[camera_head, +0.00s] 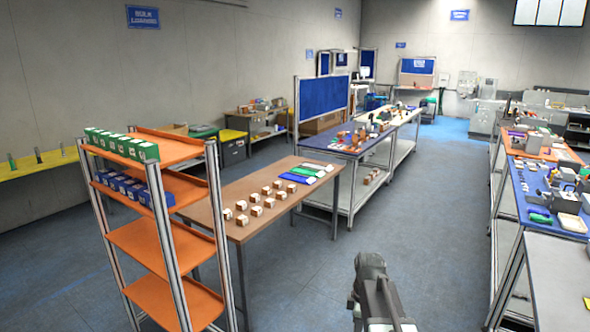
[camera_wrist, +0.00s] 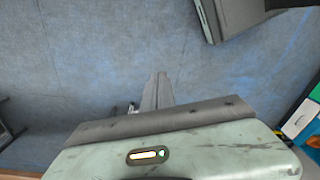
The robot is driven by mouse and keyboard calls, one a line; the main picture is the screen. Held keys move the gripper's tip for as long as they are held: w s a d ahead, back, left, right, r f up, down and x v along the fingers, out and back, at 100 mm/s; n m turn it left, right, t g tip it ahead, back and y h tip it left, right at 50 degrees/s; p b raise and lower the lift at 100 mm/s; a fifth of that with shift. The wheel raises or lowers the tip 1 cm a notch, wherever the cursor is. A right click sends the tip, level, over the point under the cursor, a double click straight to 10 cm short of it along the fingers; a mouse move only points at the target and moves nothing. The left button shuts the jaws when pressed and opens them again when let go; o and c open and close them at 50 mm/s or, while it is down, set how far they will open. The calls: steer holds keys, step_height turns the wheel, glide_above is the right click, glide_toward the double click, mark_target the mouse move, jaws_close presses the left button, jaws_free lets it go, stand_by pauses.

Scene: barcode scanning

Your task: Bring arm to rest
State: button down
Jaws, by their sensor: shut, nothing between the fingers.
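My gripper (camera_wrist: 157,92) shows in the wrist view as two narrow grey fingers pressed together over bare blue-grey floor. It is shut and holds nothing. In the head view, my dark grey arm rises from the bottom edge right of the middle, over open floor, and touches no furniture. From the head view I cannot make out the fingertips.
An orange shelf rack (camera_head: 144,236) with green and blue boxes stands at left. Beside it is a brown table (camera_head: 225,185) with small boxes. Benches with parts (camera_head: 545,190) line the right side. The floor aisle (camera_head: 420,200) between is clear.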

steer(key=s+a+m, duration=0.4)
steer(key=s+m, duration=0.4)
steer(key=m, duration=0.7)
steer(key=shift+s+a+f, duration=0.25)
steer(key=shift+a, duration=0.05)
